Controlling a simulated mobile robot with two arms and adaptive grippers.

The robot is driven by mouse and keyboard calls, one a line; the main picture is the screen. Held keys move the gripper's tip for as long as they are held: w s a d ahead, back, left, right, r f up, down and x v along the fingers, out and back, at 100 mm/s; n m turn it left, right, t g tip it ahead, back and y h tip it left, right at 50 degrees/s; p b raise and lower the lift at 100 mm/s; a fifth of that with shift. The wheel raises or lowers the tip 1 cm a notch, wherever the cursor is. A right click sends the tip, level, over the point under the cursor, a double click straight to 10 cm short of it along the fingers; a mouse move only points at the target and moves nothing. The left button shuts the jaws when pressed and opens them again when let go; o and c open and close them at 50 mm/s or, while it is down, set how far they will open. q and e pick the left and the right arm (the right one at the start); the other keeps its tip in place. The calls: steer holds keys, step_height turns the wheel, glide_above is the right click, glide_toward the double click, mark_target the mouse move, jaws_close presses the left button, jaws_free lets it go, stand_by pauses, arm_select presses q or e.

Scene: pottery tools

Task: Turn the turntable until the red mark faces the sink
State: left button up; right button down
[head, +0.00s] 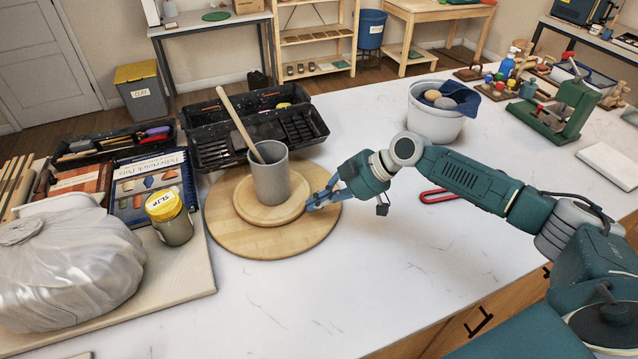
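The wooden turntable (240,238) sits on the white worktop, with a smaller round wooden disc (262,216) on top. A grey cup (270,181) stands upright on the disc, and a wooden stick (239,122) leans out of it. My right gripper (314,201) reaches in from the right, its blue fingers over the turntable's right part and close to the disc's right edge. Whether they touch it or are open or shut is unclear. I see no red mark on the turntable and cannot make out a sink. My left gripper is not in view.
Black tool trays (222,150) stand behind the turntable. A yellow-lidded jar (170,218) and a wrapped bag (68,265) are at left. A red-handled item (436,196) lies under my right arm. A white bucket (433,122) stands behind it. The worktop in front is clear.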

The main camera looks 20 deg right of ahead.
mark_target(309, 187)
steer(key=shift+w+d+f+b, duration=0.25)
steer(key=shift+w+d+b, duration=0.4)
steer(key=shift+w, duration=0.15)
steer(key=shift+w+d+b, duration=0.4)
steer(key=shift+w+b, duration=0.3)
steer(key=shift+w, duration=0.05)
steer(key=shift+w+d+b, duration=0.2)
steer(key=shift+w+b, duration=0.2)
steer(key=shift+w, duration=0.1)
steer(key=shift+w+d+b, duration=0.15)
steer(key=shift+w+b, duration=0.25)
steer(key=shift+w, duration=0.05)
steer(key=shift+w+d+b, duration=0.1)
steer(key=shift+w+b, duration=0.25)
steer(key=shift+w, duration=0.2)
steer(key=shift+w+r, duration=0.1)
steer(key=shift+w, duration=0.1)
steer(key=shift+r, duration=0.1)
steer(key=shift+d+r, duration=0.25)
steer(key=shift+d, duration=0.35)
steer(key=shift+s+d+r, duration=0.1)
steer(key=shift+d+r, duration=0.1)
steer(key=shift+d, duration=0.5)
